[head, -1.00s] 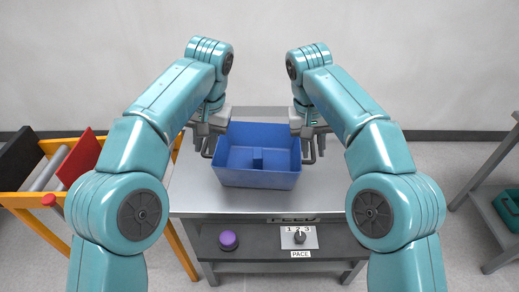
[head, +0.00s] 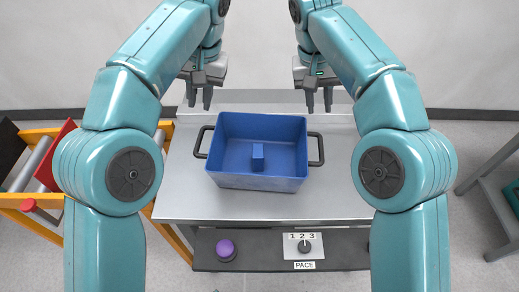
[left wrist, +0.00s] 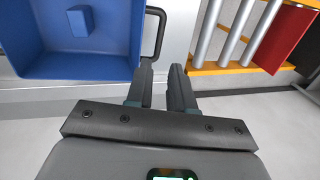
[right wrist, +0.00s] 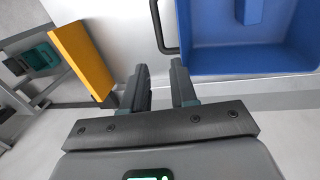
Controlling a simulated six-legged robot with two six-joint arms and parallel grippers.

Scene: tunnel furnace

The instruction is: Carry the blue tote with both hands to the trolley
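The blue tote (head: 228,165) stands upright on the steel table (head: 330,205), with a small blue block (head: 258,157) inside. Its dark left handle (head: 200,142) and right handle (head: 318,150) are both free. My left gripper (head: 199,98) is open and empty, behind and above the left handle. In the left wrist view its fingers (left wrist: 161,80) are apart, with the handle (left wrist: 158,32) beyond them. My right gripper (head: 319,100) is open and empty behind the right handle, which also shows in the right wrist view (right wrist: 157,28). I cannot tell which stand is the trolley.
An orange-framed roller conveyor (head: 40,200) with a red panel (head: 53,158) is at the left. A grey metal frame (head: 490,190) stands at the right, across a floor gap. Below the table's front edge are a purple button (head: 226,250) and a PACE dial (head: 304,246).

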